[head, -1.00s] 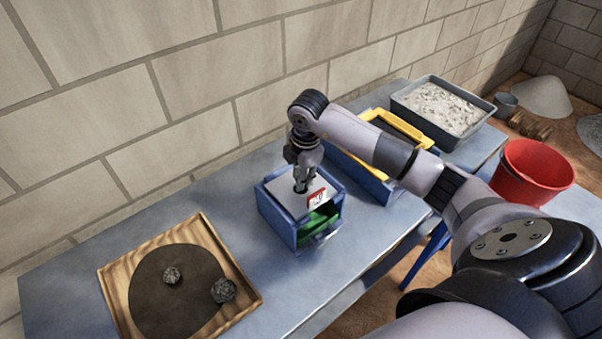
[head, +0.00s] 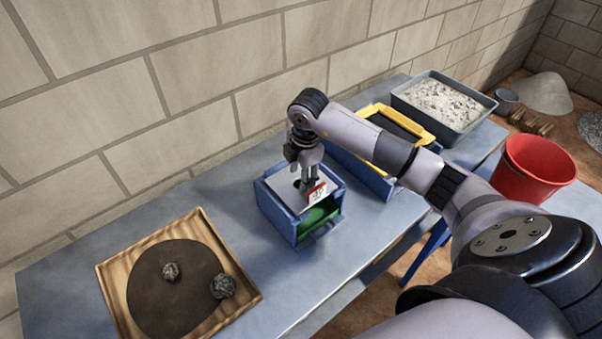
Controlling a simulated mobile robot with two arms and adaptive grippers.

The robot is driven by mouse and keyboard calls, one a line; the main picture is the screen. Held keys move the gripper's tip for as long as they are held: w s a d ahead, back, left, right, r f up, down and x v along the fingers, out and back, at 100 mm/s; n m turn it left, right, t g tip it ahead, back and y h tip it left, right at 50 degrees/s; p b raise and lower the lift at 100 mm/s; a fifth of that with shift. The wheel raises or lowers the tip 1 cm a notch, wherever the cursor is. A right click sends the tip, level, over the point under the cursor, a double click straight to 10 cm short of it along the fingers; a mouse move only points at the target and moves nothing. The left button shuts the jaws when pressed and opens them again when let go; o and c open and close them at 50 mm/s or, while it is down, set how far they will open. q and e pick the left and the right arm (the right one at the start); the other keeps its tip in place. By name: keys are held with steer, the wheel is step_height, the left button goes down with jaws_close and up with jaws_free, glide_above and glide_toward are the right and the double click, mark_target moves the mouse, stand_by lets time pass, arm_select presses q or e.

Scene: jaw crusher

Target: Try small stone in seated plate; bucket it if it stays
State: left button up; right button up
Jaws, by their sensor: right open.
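The blue box (head: 278,213) stands mid-table with a light grey plate (head: 279,186) in its top. A dark hole shows in the plate beside my fingers. My right gripper (head: 308,189) points down, its tips low over the plate by a small red-and-white tag (head: 317,193). It is open; I see no stone between its fingers, and the hole is partly hidden. A smaller grey stone (head: 171,271) and a larger grey stone (head: 223,287) lie in the wooden tray (head: 113,286). The red bucket (head: 533,181) is at the right. My left gripper is not in view.
Green shows inside the box's open front (head: 319,214). A blue bin with a yellow frame (head: 377,151) stands behind my right arm. A grey tub of pale gravel (head: 441,104) is at the table's far end. Bare table lies between tray and box.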

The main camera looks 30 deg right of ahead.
step_height(320, 180, up, 12)
steer(key=s, duration=0.1)
steer(key=shift+s, duration=0.3)
